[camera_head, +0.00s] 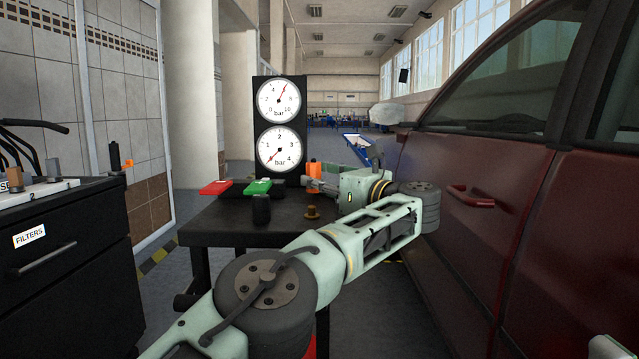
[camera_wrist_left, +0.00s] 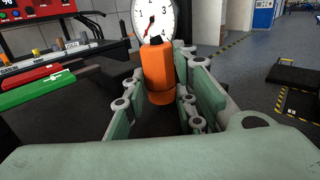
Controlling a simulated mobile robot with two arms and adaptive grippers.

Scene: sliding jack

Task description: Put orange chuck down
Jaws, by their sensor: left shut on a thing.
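The orange chuck (camera_wrist_left: 158,72) stands upright between the fingers of my left gripper (camera_wrist_left: 160,98) in the left wrist view. The gripper is shut on it. In the head view the orange chuck (camera_head: 313,177) shows as a small orange piece at the tip of my left gripper (camera_head: 316,184), over the far right part of the dark table (camera_head: 225,222). Whether its base touches the table top is hidden.
A red block (camera_head: 216,187), a green block (camera_head: 257,187), a black cylinder (camera_head: 261,209) and a brass piece (camera_head: 311,213) are on the table. Two pressure gauges (camera_head: 279,125) stand behind. A red car (camera_head: 500,190) is close on the right. A filters cabinet (camera_head: 60,255) stands left.

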